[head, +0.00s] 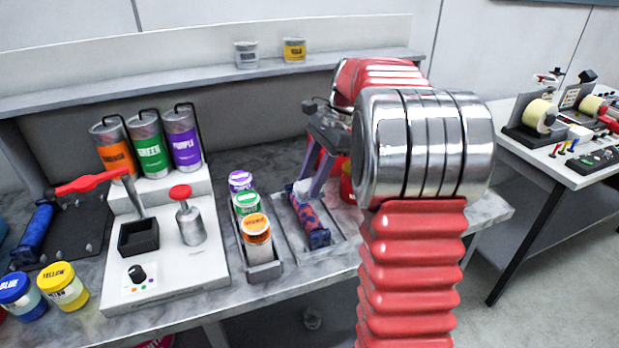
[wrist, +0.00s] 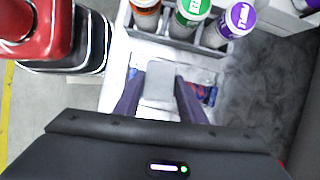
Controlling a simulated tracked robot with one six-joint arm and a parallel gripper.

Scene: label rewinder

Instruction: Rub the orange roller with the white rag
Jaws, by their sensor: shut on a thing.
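My gripper (head: 308,184) is above the shallow tray (head: 335,246) at the middle of the bench, its purple-grey fingers pointing down. It is shut on a whitish, pale grey rag (wrist: 160,82), which shows between the fingers in the wrist view. A roller (head: 312,220) with blue ends and a red and purple patterned surface lies in the tray. The rag is over the roller's far part; I cannot tell whether they touch. In the wrist view the roller (wrist: 209,95) is mostly hidden by the rag and fingers. No plainly orange roller shows.
A grey rack (head: 263,272) with purple, green and orange jars stands just left of the tray. Further left are a white station (head: 180,270) with cans and a blue roller (head: 36,235) on a black mat. Yellow and blue jars stand at the front left.

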